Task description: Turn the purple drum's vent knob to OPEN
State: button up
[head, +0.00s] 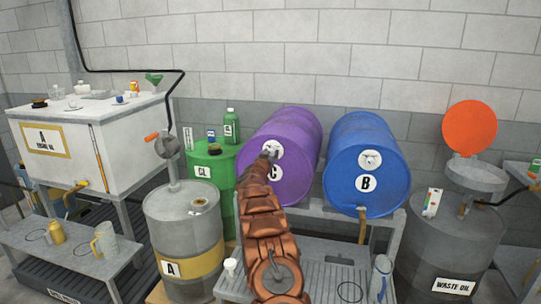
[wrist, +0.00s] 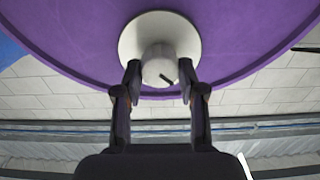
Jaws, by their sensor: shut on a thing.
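The purple drum (head: 293,135) lies on its side on a rack, its round end marked C facing me. Its vent knob (wrist: 158,52) is a pale round knob on a pale disc (wrist: 187,38), with a short dark mark pointing to the lower right in the wrist view. My gripper (wrist: 160,72) is shut on the knob, one finger on each side of it. In the head view my gripper (head: 269,154) reaches the drum's vent plate (head: 273,147) and hides most of the knob. No OPEN lettering is readable in either view.
A blue drum (head: 366,165) marked B lies close to the right. A green drum (head: 213,178) and grey drum A (head: 183,230) stand to the left. The waste oil drum (head: 450,250) with an orange disc (head: 469,128) stands at the right. A grated tray (head: 325,262) lies below.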

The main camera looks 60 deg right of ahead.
jog(key=c, duration=0.4)
jog(key=shift+m+b, duration=0.3)
jog(key=m+b, duration=0.1)
jog(key=m, duration=0.1)
jog(key=shift+m, duration=0.3)
jog(key=m+b, duration=0.1)
jog(key=m, duration=0.1)
jog(key=shift+m, duration=0.3)
jog(key=shift+s+m, duration=0.1)
jog(key=shift+m, duration=0.8)
jog(key=m+b, duration=0.1)
jog(key=m, duration=0.4)
jog(key=shift+f+m, duration=0.1)
jog(key=shift+m, duration=0.2)
jog(key=m, duration=0.2)
jog(key=m+b, duration=0.1)
jog(key=m, duration=0.1)
jog(key=shift+s+d+f+m, duration=0.1)
jog(key=shift+s+m, duration=0.05)
jog(key=shift+m, duration=0.15)
